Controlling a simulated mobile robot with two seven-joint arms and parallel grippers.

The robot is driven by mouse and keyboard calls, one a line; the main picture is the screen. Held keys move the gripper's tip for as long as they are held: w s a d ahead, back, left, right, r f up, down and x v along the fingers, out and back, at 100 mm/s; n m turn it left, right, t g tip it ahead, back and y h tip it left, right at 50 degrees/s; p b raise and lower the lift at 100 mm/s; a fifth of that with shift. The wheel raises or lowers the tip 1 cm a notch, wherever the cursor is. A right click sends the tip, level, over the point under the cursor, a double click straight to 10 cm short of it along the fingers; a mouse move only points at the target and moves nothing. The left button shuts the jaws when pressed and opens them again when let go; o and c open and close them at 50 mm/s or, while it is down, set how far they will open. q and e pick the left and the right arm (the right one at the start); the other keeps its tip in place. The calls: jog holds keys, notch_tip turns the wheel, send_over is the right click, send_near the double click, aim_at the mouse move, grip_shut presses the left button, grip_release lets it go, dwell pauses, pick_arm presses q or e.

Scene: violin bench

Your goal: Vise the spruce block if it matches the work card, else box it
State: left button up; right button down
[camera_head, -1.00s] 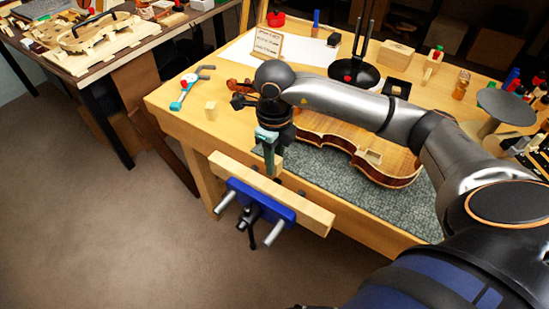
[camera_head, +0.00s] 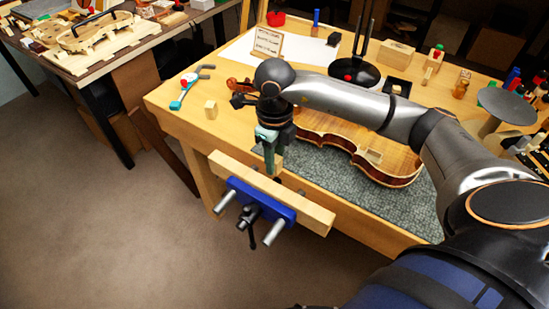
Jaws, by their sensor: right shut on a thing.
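My right gripper (camera_head: 271,165) points down just behind the vise's wooden jaw and is shut on a pale wooden piece, which looks like the spruce block (camera_head: 278,163). The fingers hide most of it. The vise (camera_head: 262,203) has a blue body and a long pale wooden front jaw, and is mounted on the bench's front edge. The work card (camera_head: 268,42) stands at the back of the bench; its writing is too small to read. A pale wooden box (camera_head: 396,54) stands at the back right. My left gripper is out of view.
A violin body (camera_head: 385,165) lies on a grey mat (camera_head: 330,185) right of my gripper, partly under my arm. Another small pale block (camera_head: 211,109) stands on the bench at left, near a teal-handled tool (camera_head: 186,95). A black stand (camera_head: 355,72) rises behind my arm.

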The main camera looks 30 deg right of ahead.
jog(key=shift+f, duration=0.2)
dwell(0.7)
jog(key=shift+f+b, duration=0.35)
jog(key=shift+b, duration=0.15)
jog(key=shift+f+b, duration=0.55)
jog(key=shift+f, duration=0.1)
jog(key=shift+r, duration=0.15)
jog(key=shift+r+p, duration=0.65)
jog(key=shift+r, duration=0.15)
dwell(1.1)
jog(key=shift+f+b, duration=0.95)
jog(key=c, duration=0.6)
grip_release()
jog(key=shift+o, duration=0.3)
jog(key=shift+r, duration=0.1)
